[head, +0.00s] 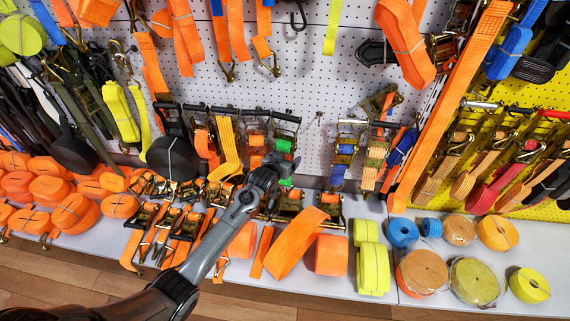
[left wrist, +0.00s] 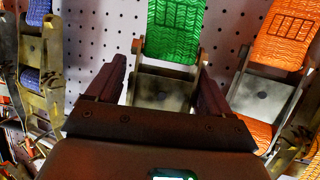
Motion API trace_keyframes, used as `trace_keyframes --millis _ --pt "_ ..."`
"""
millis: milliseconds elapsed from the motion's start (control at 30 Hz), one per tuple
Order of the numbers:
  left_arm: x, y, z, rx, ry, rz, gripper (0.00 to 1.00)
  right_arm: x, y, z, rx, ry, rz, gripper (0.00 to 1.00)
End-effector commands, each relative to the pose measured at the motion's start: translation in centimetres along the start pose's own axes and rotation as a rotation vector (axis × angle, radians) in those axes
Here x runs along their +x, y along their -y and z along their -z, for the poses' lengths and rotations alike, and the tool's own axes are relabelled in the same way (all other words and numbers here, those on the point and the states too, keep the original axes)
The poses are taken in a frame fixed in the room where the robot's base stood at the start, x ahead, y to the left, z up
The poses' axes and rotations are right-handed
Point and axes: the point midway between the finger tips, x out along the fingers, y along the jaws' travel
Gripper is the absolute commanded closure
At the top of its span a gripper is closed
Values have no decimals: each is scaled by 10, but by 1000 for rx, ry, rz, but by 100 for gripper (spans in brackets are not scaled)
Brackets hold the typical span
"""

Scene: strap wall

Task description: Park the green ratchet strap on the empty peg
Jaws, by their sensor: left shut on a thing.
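The green ratchet strap (head: 284,146) shows just above and behind my left gripper (head: 274,163) in the head view, at the right end of the left hanging rack. In the left wrist view, its green webbing (left wrist: 175,28) rises above a metal ratchet buckle (left wrist: 160,90). My left gripper (left wrist: 158,88) has one dark finger on each side of that buckle and is shut on it. In the head view, the gripper hides part of the strap. A small bare peg (head: 318,118) sticks out of the pegboard to the right of the rack. My right gripper is not in view.
Orange-strapped ratchets (left wrist: 270,85) hang close on the right in the left wrist view, and a blue one (left wrist: 38,85) on the left. A second rack of ratchets (head: 370,150) hangs right of the bare peg. Strap rolls crowd the white shelf (head: 340,285) below.

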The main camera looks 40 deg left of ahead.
Motion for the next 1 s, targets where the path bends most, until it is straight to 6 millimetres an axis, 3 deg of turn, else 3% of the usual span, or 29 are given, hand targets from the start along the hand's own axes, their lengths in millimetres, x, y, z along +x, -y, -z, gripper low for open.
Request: trace_keyframes --millis 400,1000 --pt "16 6 8 -1 -10 2 96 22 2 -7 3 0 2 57" --pt "30 8 4 -2 -10 1 96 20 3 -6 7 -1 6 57"
